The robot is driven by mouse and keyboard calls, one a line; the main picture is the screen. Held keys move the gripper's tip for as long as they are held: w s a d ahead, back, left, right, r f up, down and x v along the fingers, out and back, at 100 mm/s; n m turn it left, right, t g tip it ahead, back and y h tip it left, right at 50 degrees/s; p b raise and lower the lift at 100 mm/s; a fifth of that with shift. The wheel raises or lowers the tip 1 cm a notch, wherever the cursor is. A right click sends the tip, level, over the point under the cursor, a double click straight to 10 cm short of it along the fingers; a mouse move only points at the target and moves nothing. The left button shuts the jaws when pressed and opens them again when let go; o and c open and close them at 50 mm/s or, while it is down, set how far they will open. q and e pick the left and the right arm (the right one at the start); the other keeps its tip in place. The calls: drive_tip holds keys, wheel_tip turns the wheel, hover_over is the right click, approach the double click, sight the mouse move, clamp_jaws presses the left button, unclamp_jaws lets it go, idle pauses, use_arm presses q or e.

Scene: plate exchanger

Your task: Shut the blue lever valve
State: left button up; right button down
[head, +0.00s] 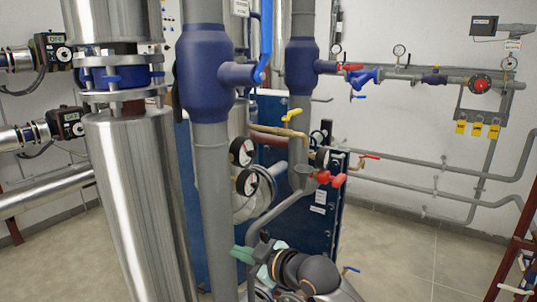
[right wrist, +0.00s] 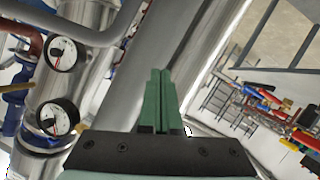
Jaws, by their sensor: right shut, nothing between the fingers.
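A long blue lever (head: 266,38) stands upright beside the dark blue valve body (head: 205,75) in the head view. My right gripper (head: 238,254) is low in the head view, well below the long lever and beside the grey vertical pipe. In the right wrist view its green fingers (right wrist: 160,76) are together and empty. My left gripper is out of view.
Pressure gauges (head: 242,152) and a red handle (head: 331,179) are above my right gripper. A yellow handle (head: 293,117) sits higher. A thick metal-clad pipe (head: 140,190) stands at left. Open floor (head: 400,250) lies at right.

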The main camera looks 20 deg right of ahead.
sight(269, 12)
drive_tip(key=r+n, duration=0.1)
drive_tip(key=r, duration=0.2)
drive_tip(key=w+r, duration=0.1)
drive_tip(key=r, duration=0.2)
drive_tip(key=w+r+n+b, duration=0.1)
drive_tip(key=r, duration=0.3)
drive_tip(key=shift+d+n+t+y, duration=0.1)
drive_tip(key=shift+n+t+y, duration=0.2)
drive_tip(key=s+d+r+n+t+b, duration=0.1)
drive_tip(key=s+r+n, duration=0.25)
drive_tip(key=r, duration=0.95)
drive_tip(key=s+d+r+n+t+b, duration=0.1)
drive_tip(key=s+r+n+b, duration=0.2)
drive_tip(key=r, duration=0.9)
drive_tip(key=s+d+r+n+t, duration=0.1)
drive_tip(key=s+d+r+n, duration=0.2)
drive_tip(key=s+r, duration=0.9)
drive_tip(key=shift+w+a+r+p, duration=0.15)
drive_tip(key=shift+w+p, duration=0.35)
drive_tip(key=shift+w, duration=2.35)
drive_tip(key=shift+w+a+p, duration=0.1)
drive_tip(key=shift+w+p, duration=0.4)
drive_tip(key=shift+w, duration=2.3)
